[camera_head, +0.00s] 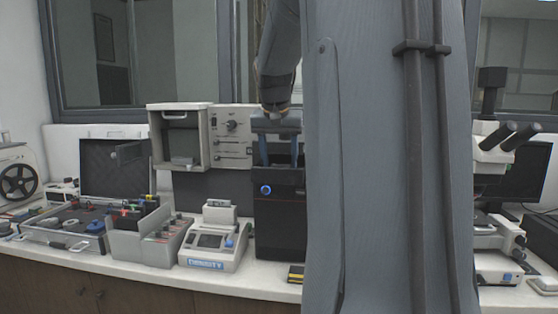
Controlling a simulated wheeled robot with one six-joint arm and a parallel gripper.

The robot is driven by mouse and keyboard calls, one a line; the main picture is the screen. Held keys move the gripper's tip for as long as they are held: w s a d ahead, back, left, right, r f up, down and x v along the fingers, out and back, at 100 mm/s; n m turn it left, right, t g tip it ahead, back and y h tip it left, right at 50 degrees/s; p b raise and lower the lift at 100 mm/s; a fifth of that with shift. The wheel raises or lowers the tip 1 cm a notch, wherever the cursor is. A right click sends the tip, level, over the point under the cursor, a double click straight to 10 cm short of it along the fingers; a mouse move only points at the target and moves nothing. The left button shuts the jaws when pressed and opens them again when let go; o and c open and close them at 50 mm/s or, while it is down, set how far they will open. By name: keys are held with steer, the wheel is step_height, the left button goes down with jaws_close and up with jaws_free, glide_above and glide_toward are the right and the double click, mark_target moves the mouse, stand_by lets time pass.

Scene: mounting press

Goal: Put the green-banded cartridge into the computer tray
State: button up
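My gripper (280,160) points down over the top of a black computer tower (280,222) with a blue round button. Its two blue-grey fingers stand apart, and I see nothing held between them. I cannot tell whether the fingertips touch the tower, and no open tray can be made out on it. I cannot make out the green-banded cartridge. A small black cartridge with a yellow band (296,273) lies on the counter at the tower's foot, partly cut off by my grey column.
A beige device with a small screen (212,242) stands left of the tower. Further left are a grey bin (137,246) and an open tool case (72,238). A microscope (497,240) stands at the right. My column hides the counter's middle right.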

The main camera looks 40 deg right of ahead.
steer(key=shift+o, duration=0.9)
steer(key=shift+r, duration=0.25)
steer(key=b+v, duration=0.1)
steer(key=v, duration=1.1)
steer(key=shift+r, duration=0.45)
